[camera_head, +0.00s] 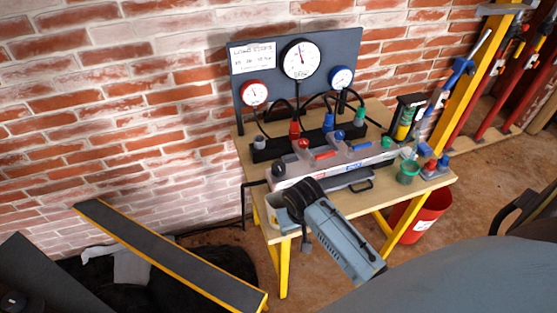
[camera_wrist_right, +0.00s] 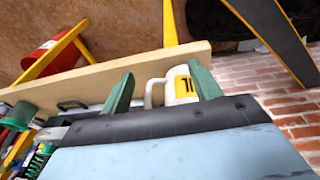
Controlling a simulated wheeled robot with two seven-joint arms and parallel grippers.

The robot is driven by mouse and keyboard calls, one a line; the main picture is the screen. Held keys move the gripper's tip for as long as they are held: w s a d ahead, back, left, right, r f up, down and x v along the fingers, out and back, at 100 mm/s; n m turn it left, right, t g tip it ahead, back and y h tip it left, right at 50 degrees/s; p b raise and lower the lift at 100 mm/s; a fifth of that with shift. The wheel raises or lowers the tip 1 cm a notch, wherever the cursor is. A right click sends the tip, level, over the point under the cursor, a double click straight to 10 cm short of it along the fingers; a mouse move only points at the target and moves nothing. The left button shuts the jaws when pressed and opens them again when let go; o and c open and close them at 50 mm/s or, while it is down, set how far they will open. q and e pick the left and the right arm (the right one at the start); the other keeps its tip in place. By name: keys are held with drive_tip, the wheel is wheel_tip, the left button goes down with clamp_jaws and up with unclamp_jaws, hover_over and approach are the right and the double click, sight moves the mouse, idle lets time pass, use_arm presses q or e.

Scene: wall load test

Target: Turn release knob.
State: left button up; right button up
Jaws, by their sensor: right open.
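A bench unit with a grey and white block (camera_head: 335,160) stands on the wooden table. It carries a black knob (camera_head: 278,169) at its left end, a red knob (camera_head: 303,143) and a blue knob (camera_head: 339,135). I cannot tell which is the release knob. My right gripper (camera_wrist_right: 160,88) is open, with green fingers apart near the table edge. A white mug with a yellow label (camera_wrist_right: 182,85) shows between and beyond the fingers; whether they touch it is unclear. In the head view my right wrist hides part of the table's front left. My left gripper is not in view.
A panel with a large white gauge (camera_head: 301,59), a red gauge (camera_head: 254,93) and a blue gauge (camera_head: 341,77) rises behind the table (camera_head: 437,191). A green cup (camera_head: 408,172) sits at right.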

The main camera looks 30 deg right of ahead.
wheel_tip(320, 180, up, 7)
drive_tip(key=w+d+m, duration=0.1)
drive_tip(key=w, duration=0.1)
drive_tip(key=m+g+y, duration=0.1)
drive_tip(key=m+g, duration=0.1)
drive_tip(key=m, duration=0.6)
approach(279, 166)
wheel_tip(279, 166, down, 9)
drive_tip(key=shift+r+b, duration=0.2)
drive_tip(key=shift+b, duration=0.75)
drive_tip(key=c, duration=1)
